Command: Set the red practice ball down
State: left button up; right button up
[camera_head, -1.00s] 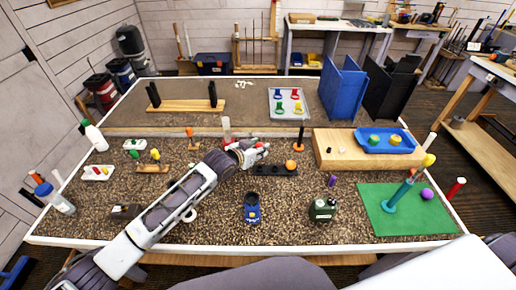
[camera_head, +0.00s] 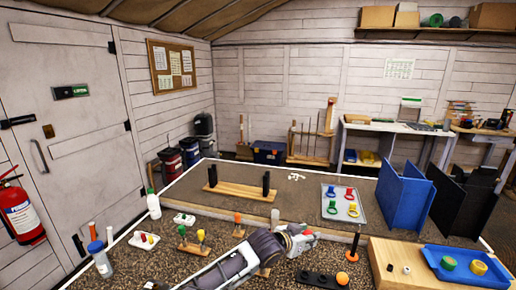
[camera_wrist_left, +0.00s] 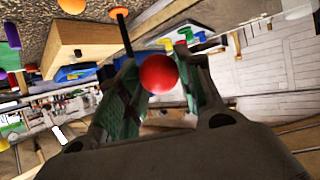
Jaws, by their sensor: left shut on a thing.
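The red practice ball (camera_wrist_left: 159,73) shows in the left wrist view, between the two fingers of my left gripper (camera_wrist_left: 160,90), which is shut on it. In the head view my left gripper (camera_head: 308,236) is above the gravel-patterned table, just left of a black post with an orange base (camera_head: 353,256). My right gripper is in neither view.
A black strip (camera_head: 318,278) with an orange ball (camera_head: 342,278) lies below the gripper. A wooden block (camera_head: 420,277) with a blue tray (camera_head: 465,265) stands at right. A grey tray of coloured pieces (camera_head: 343,204) and a blue upright panel (camera_head: 405,205) are behind.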

pick_arm(q)
jog(key=w+a+r+n+t+y, duration=0.1)
jog(key=a+r, duration=0.2)
jog(key=r, duration=0.6)
jog(key=w+a+r+n+t+y, duration=0.1)
jog(key=a+r, duration=0.3)
jog(key=r, duration=0.5)
jog(key=a+r+n+t+y, duration=0.15)
jog(key=a+n+y, duration=0.25)
jog(key=a, duration=1.1)
jog(key=s+a+f+n+y, duration=0.3)
jog(key=s+a+f, duration=0.1)
jog(key=a+f, duration=1.05)
jog(key=shift+n+t+y, duration=0.3)
jog(key=shift+t, duration=0.05)
jog(key=s+f, duration=0.3)
jog(key=f, duration=0.2)
jog(key=s+a+f, duration=0.1)
jog(key=s+f, duration=0.2)
jog(key=f, duration=0.3)
jog(key=s+a+f, duration=0.1)
jog(key=s+f, duration=0.2)
jog(key=f, duration=0.2)
jog(key=shift+s+f, duration=0.2)
jog(key=shift+s, duration=0.1)
jog(key=shift+s+f, duration=0.55)
jog(key=shift+f, duration=0.15)
